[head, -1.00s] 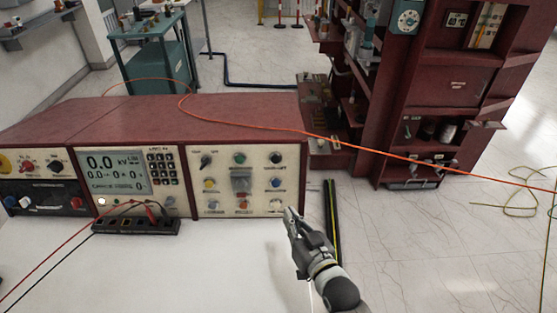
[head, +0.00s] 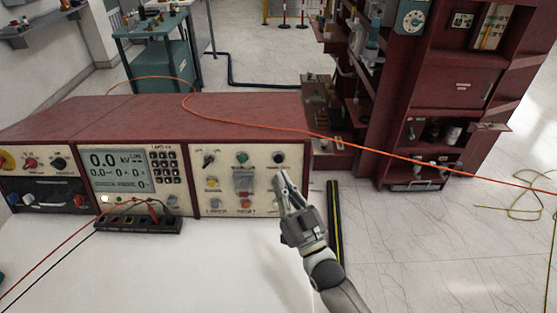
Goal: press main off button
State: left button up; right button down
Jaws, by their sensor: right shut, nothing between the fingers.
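The control panel (head: 225,175) on the right of the red console carries several knobs and buttons. A green button (head: 242,158) sits at its top middle and a black knob (head: 278,158) at its top right. A yellow button (head: 212,184) is at the left. The labels are too small to tell which control is the main off. My right gripper (head: 283,180) is shut and empty, its fingertips in front of the panel's right side. It hides the controls at the middle and lower right. I cannot tell whether it touches the panel. My left gripper is not in view.
A display unit (head: 120,172) is left of the panel, with a black terminal strip (head: 138,222) and red and black leads below it. An orange cable (head: 290,126) runs over the console. A red cabinet (head: 440,90) stands at right. The white surface in front is mostly clear.

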aim_at(278, 159)
jog(key=shift+w+f+b, duration=0.35)
jog(key=shift+w+b, duration=0.65)
jog(key=shift+w, duration=0.4)
jog(key=shift+w+f+b, duration=0.35)
jog(key=shift+w+b, duration=0.7)
jog(key=shift+w, duration=0.3)
jog(key=shift+w+f+b, duration=0.35)
jog(key=shift+w+b, duration=0.65)
jog(key=shift+w, duration=0.4)
jog(key=shift+w+f+b, duration=0.1)
jog(key=shift+w+b, duration=0.25)
jog(key=shift+w, duration=0.05)
jog(key=shift+w+f+b, duration=0.1)
jog(key=shift+w+b, duration=0.3)
jog(key=shift+w, duration=0.05)
jog(key=shift+s+r+p, duration=0.25)
jog(key=shift+s+p, duration=0.55)
jog(key=shift+s, duration=0.1)
